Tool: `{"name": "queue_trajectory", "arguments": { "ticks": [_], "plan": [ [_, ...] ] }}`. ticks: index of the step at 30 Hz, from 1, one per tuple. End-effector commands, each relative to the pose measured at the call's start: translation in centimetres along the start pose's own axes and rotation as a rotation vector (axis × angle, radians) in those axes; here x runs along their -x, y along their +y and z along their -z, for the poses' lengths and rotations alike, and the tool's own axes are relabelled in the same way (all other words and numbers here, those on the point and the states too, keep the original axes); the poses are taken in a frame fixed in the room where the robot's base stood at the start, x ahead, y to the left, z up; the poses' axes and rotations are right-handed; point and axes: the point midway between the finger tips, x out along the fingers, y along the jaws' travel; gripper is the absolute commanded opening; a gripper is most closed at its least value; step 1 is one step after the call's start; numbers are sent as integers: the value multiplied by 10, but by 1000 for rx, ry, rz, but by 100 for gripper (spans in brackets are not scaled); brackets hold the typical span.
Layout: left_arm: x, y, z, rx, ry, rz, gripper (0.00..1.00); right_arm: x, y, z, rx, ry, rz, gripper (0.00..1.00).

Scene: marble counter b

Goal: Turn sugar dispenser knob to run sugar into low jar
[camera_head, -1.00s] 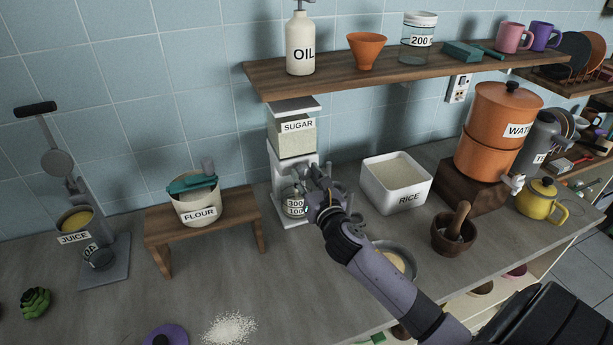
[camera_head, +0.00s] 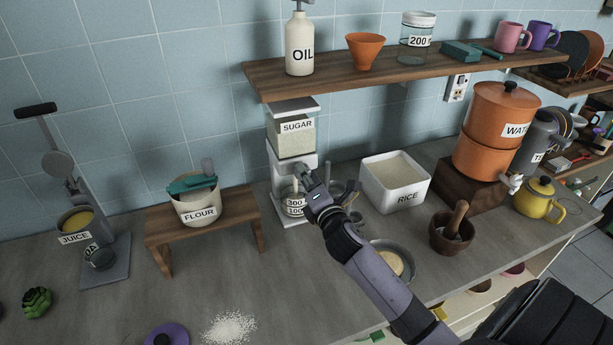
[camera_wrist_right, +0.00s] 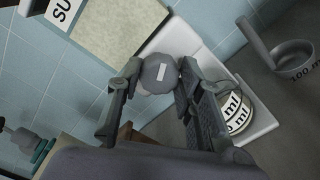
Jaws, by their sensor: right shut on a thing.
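The sugar dispenser (camera_head: 291,136) stands against the wall under the shelf, with pale sugar in its clear hopper. Its round grey knob (camera_wrist_right: 158,74) with a light bar mark shows in the right wrist view. My right gripper (camera_head: 308,180) is at the dispenser's front, its two fingers (camera_wrist_right: 158,80) on either side of the knob and shut on it. The low jar (camera_head: 293,204), marked 300 and 100, stands on the dispenser's base below the knob. It shows partly in the wrist view (camera_wrist_right: 236,112), behind a finger. Its contents cannot be made out. My left gripper is not in view.
A white rice bin (camera_head: 396,184) and measuring cups (camera_head: 345,192) are right of the dispenser. The flour pot (camera_head: 199,205) stands on a wooden stand (camera_head: 160,235) to the left. A wooden shelf (camera_head: 385,74) overhangs. White grains (camera_head: 229,328) lie on the counter.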

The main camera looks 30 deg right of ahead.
Motion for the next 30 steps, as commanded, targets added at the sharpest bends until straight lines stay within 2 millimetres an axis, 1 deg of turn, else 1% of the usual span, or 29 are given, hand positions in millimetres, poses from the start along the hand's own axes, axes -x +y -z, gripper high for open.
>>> {"name": "queue_trajectory", "arguments": {
  "ticks": [6,15,21,30],
  "plan": [
    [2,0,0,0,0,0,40,0,-1,0,-196,-2,1,6],
    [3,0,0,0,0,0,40,0,-2,0,-393,-2,1,6],
    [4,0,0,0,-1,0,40,0,-2,0,-466,-1,1,6],
    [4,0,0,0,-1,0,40,0,-3,0,-499,-1,1,6]
  ]
}}
